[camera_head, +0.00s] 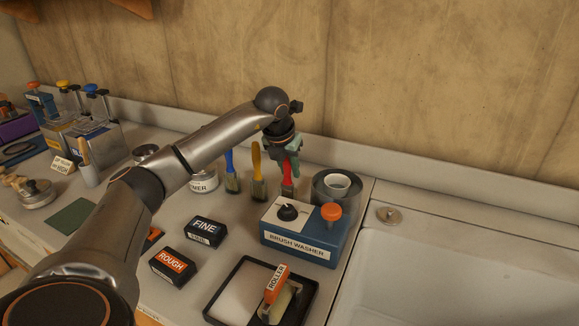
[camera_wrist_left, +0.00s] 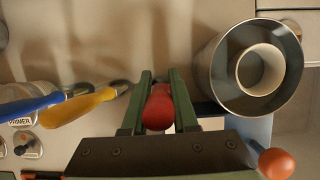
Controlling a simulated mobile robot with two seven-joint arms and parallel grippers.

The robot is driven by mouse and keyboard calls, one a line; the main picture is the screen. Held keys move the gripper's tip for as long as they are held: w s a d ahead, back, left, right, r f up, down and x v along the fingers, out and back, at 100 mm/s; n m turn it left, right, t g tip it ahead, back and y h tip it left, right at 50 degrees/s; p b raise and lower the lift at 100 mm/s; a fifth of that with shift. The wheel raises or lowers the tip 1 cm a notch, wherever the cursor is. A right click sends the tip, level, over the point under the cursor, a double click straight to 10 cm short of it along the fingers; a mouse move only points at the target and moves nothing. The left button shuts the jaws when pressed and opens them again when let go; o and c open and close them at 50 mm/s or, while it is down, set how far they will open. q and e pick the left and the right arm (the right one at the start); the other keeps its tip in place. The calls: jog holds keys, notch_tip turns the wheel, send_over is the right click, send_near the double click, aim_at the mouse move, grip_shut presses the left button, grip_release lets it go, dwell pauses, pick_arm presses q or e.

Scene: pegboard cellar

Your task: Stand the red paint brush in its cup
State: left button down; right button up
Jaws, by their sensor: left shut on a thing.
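The red paint brush (camera_head: 288,173) is upright, handle up, behind the brush washer. My left gripper (camera_head: 290,158) is shut on its handle, pointing down from above. In the left wrist view the red handle end (camera_wrist_left: 158,109) sits between the green fingers (camera_wrist_left: 160,80). A pale cup (camera_head: 337,183) sits inside a dark grey ring to the right of the brush; it also shows in the left wrist view (camera_wrist_left: 262,69). The cup looks empty. I cannot tell whether the bristles touch the counter. My right gripper is not in view.
A blue brush (camera_head: 231,164) and a yellow brush (camera_head: 257,163) stand to the left. The blue brush washer box (camera_head: 301,238) with an orange knob (camera_head: 331,211) is in front. FINE (camera_head: 205,231) and ROUGH (camera_head: 172,265) blocks and a roller tray (camera_head: 226,292) lie nearer. A sink is right.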

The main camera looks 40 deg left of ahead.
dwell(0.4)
pick_arm(q)
jog(key=c, duration=0.6)
grip_release()
jog(key=v, duration=1.2)
jog(key=shift+r, duration=0.25)
